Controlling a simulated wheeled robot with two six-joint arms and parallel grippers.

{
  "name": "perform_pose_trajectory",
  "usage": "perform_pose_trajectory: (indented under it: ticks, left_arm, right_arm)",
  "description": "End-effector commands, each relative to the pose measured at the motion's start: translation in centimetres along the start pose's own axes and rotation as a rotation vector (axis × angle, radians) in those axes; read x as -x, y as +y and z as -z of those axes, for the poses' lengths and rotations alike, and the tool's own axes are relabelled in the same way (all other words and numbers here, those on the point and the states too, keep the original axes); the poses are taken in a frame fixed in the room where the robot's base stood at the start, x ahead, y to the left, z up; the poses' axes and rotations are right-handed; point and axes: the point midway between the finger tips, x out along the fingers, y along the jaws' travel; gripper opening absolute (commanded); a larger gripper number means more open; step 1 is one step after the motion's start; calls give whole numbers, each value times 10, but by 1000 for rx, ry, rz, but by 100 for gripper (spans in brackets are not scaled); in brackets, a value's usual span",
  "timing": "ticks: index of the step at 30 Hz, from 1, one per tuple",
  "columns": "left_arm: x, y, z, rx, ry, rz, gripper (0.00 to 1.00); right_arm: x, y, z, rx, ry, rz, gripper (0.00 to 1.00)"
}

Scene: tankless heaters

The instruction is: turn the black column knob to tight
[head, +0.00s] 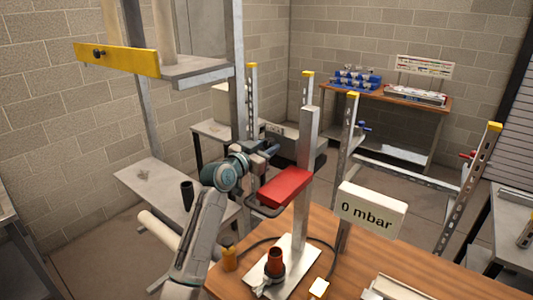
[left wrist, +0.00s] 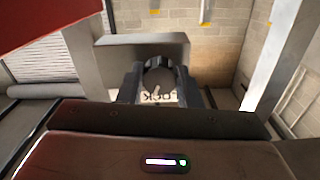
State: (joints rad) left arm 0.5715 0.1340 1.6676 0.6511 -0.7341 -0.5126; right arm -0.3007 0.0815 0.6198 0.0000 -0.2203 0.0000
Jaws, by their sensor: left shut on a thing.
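The black column knob (left wrist: 158,76) is round with a pale pointer mark. In the left wrist view it sits between the two dark fingers of my left gripper (left wrist: 160,90). The gripper is shut on it. A pale label with partly hidden dark letters shows just below the knob. In the head view my left gripper (head: 266,148) is beside the upright grey metal column (head: 304,170), above the red carriage (head: 284,187). The knob cannot be made out there. My right gripper is out of view.
The column's base plate (head: 290,262) stands on a wooden bench (head: 350,270). A sign reading "0 mbar" (head: 371,210) stands to the right. A red and black fitting (head: 274,262) is in front. A yellow beam (head: 115,58) is at upper left.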

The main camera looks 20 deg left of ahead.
Motion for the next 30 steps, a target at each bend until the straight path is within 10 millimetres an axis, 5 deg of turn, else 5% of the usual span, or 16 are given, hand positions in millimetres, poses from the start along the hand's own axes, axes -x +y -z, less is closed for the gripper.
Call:
perform_pose_trajectory:
  ticks: [12, 30]
  left_arm:
    - [0, 0, -7, -369, 2, 0, 9]
    - [0, -1, -5, -939, 0, -1, 9]
  right_arm:
    - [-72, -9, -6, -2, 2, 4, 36]
    - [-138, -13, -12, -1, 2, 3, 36]
